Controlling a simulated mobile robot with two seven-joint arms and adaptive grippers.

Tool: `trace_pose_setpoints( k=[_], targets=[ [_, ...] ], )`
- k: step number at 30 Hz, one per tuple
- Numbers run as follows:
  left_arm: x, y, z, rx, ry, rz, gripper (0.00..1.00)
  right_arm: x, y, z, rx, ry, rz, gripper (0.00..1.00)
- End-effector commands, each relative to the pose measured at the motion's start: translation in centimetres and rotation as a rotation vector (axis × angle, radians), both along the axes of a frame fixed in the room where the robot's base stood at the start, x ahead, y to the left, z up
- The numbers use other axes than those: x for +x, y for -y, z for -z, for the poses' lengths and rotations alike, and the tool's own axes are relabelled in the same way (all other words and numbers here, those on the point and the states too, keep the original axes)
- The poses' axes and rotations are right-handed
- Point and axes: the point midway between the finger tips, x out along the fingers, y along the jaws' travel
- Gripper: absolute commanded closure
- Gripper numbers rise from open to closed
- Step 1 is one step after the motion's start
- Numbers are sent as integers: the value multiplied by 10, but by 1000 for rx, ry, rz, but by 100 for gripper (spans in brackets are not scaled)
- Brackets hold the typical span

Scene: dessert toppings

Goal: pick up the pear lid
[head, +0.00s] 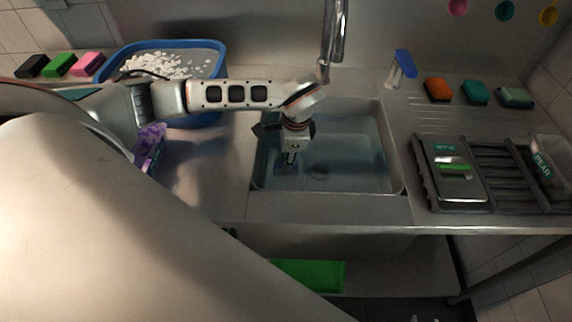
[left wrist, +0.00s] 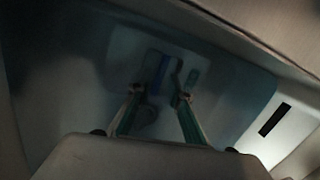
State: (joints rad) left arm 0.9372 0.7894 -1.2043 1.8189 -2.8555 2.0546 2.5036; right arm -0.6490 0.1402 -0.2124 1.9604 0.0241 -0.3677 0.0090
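My left gripper (head: 290,159) points down into the sink (head: 397,180), low in the basin's left half. In the left wrist view its two fingers (left wrist: 160,94) are apart. A pale, flat piece with a blue strip (left wrist: 159,75) and a greenish patch lies in the basin beyond the fingertips. It is dim there; I cannot read a label or tell whether the fingers touch it. A clear container marked PEAR (head: 543,166) stands at the right end of the drying rack. I cannot clearly identify a pear lid. My right gripper is not in view.
A container with a green strip (head: 455,169) lies on the dark rack (head: 499,172). The tap (head: 334,45) rises behind the sink. A blue tub (head: 222,68) with white pieces stands left.

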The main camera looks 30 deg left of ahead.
Motion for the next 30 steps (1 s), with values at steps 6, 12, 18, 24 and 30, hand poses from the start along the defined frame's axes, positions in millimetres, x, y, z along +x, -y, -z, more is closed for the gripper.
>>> trace_pose_setpoints(
  k=[6,12,18,24,30],
  targets=[
    [1,-3,21,-1,0,1,81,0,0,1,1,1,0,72],
    [1,-3,22,-1,0,1,81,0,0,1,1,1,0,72],
    [1,-3,22,-1,0,1,100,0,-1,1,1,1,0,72],
    [1,-3,22,-1,0,1,100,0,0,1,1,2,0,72],
    [1,-3,20,-1,0,1,100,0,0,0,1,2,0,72]
  ],
)
